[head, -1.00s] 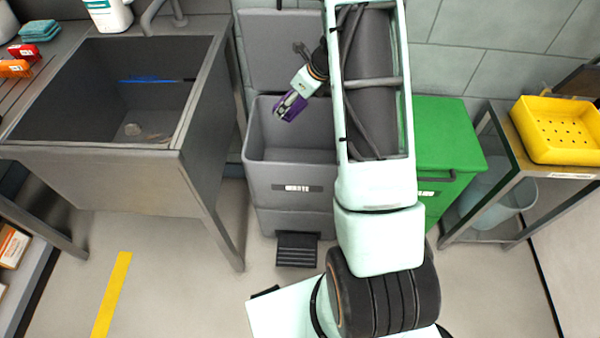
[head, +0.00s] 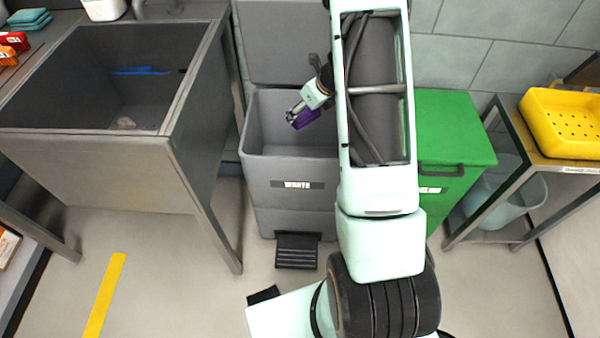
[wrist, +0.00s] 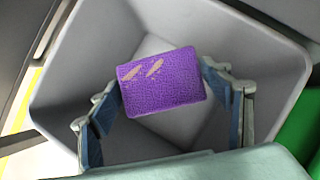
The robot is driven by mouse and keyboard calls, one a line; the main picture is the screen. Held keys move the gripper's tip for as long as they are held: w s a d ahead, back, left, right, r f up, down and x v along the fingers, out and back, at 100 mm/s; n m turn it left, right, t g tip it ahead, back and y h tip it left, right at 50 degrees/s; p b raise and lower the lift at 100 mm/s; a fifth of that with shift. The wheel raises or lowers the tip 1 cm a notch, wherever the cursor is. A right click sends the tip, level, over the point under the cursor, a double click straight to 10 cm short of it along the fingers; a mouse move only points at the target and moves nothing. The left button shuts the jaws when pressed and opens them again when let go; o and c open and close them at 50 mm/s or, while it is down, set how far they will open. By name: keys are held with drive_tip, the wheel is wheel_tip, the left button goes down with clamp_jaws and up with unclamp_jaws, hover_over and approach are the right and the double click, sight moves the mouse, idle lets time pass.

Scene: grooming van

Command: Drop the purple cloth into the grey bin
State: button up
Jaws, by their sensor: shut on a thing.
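The purple cloth (wrist: 160,82) is a small folded block with two pale marks, held between the fingers of my gripper (wrist: 162,105). In the head view the purple cloth (head: 303,118) shows at the end of my gripper (head: 298,113), over the opening of the grey bin (head: 262,165). The bin has its lid raised at the back and a label reading WASTE. In the wrist view the grey bin's inner walls (wrist: 75,75) surround the cloth on all sides, and its floor lies below. My arm hides the bin's right side in the head view.
A green bin (head: 455,140) with its lid shut stands right of the grey bin. A deep grey sink (head: 50,150) is at the left. A yellow basket (head: 570,135) sits on a stand at the right. A black pedal (head: 297,252) juts out at the grey bin's foot.

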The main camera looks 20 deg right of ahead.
drive_tip(key=shift+f, duration=0.15)
drive_tip(key=o, duration=1.1)
drive_tip(key=v, duration=1.2)
